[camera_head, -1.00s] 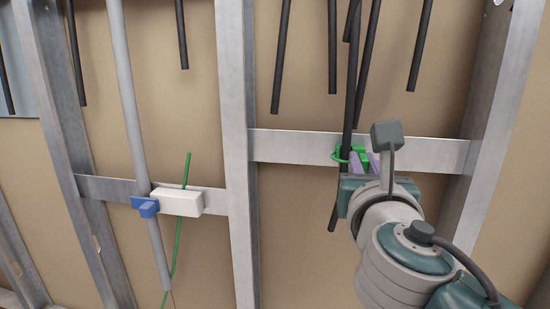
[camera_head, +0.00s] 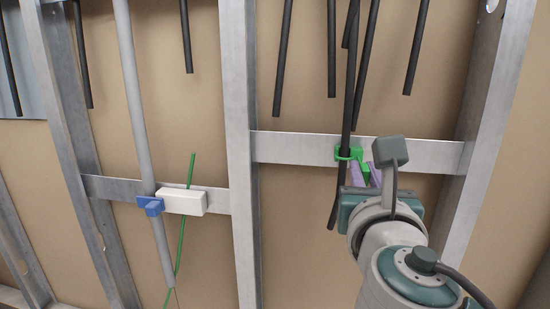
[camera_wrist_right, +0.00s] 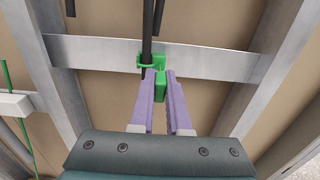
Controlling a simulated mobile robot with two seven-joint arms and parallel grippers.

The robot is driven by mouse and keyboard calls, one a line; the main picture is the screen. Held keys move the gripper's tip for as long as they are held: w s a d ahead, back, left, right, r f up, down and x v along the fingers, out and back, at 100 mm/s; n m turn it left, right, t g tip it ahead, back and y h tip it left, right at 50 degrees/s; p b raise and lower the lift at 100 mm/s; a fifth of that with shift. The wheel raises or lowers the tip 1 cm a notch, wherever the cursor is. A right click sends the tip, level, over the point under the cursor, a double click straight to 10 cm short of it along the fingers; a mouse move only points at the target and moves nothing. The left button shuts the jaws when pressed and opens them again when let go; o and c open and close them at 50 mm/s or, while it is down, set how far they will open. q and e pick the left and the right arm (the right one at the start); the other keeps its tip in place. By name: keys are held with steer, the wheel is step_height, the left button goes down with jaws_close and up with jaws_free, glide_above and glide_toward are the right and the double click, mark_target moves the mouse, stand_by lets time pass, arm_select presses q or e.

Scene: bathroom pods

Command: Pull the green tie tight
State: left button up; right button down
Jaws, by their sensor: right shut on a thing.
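The green tie (camera_head: 343,153) loops around a black cable (camera_head: 349,100) at the metal crosspiece on the right side of the head view. In the right wrist view the loop (camera_wrist_right: 150,61) encircles the cable and sits close to it. A green tab of the tie (camera_wrist_right: 160,88) extends towards me, between the purple fingers. My right gripper (camera_wrist_right: 160,77) is shut on this tab, a little out from the crosspiece. In the head view my wrist partly hides the right gripper (camera_head: 368,174). My left gripper is not in view.
The metal crosspiece (camera_head: 290,147) runs between upright studs (camera_head: 238,150). Several other black cables hang above. On the left, a grey pipe (camera_head: 135,100) passes a blue clip (camera_head: 150,206), a white block (camera_head: 182,201) and a thin green line (camera_head: 184,235).

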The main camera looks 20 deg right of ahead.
steer(key=shift+s+a, duration=0.35)
steer(key=shift+s, duration=0.2)
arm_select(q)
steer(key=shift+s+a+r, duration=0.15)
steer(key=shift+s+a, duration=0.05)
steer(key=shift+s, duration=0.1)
arm_select(e)
steer(key=shift+w, duration=0.1)
steer(key=c, duration=0.9)
jaws_free()
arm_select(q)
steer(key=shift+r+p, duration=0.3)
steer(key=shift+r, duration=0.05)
arm_select(e)
steer(key=v, duration=1)
steer(key=shift+d, duration=0.1)
